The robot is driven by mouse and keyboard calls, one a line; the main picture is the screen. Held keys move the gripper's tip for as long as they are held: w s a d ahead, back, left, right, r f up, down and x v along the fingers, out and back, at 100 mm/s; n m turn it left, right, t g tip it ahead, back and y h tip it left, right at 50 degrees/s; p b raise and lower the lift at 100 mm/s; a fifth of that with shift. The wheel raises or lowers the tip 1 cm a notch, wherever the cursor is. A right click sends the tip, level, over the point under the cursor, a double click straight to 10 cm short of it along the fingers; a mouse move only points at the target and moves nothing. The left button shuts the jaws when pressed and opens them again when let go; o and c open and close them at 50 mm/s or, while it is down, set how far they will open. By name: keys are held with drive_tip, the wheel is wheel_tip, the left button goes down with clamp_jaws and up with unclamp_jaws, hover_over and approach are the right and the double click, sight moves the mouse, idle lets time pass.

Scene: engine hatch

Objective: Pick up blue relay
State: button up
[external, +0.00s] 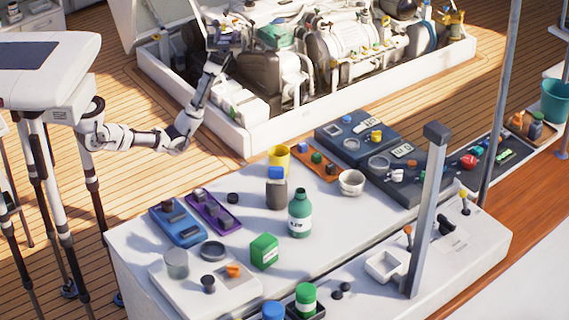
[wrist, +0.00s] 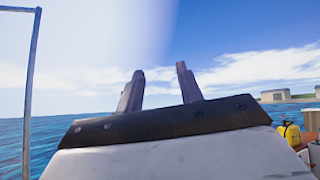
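A small blue block (external: 303,147), which may be the blue relay, sits at the far-left end of an orange tray (external: 333,178) on the white worktop. Another small blue block (external: 347,117) is on the dark panel behind it; I cannot tell for sure which is the relay. My gripper (wrist: 160,70) is open and empty in the wrist view, with sky and sea beyond its two fingers. In the external view my arm points up beside the engine hatch, left of and apart from the worktop. No relay shows in the wrist view.
Blue (external: 186,238) and purple (external: 227,223) trays lie on the left. A grey post (external: 427,210) rises at the right.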

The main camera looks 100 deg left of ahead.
drive_tip(key=w+f+n+y+b, duration=0.2)
drive_tip(key=w+f+y, duration=1)
drive_tip(key=w+f, duration=0.65)
drive_tip(key=g+y, duration=0.5)
drive_tip(key=y, duration=0.1)
approach(303, 144)
drive_tip(key=shift+n, duration=0.3)
drive_tip(key=x, duration=0.4)
drive_tip(key=shift+d, duration=0.1)
drive_tip(key=p+x, duration=0.2)
drive_tip(key=x, duration=0.3)
drive_tip(key=shift+p, duration=0.35)
drive_tip(key=shift+w+f, duration=0.2)
drive_tip(key=shift+f, duration=0.2)
drive_tip(key=c, duration=0.7)
drive_tip(key=shift+r, duration=0.1)
drive_tip(key=shift+c, duration=0.2)
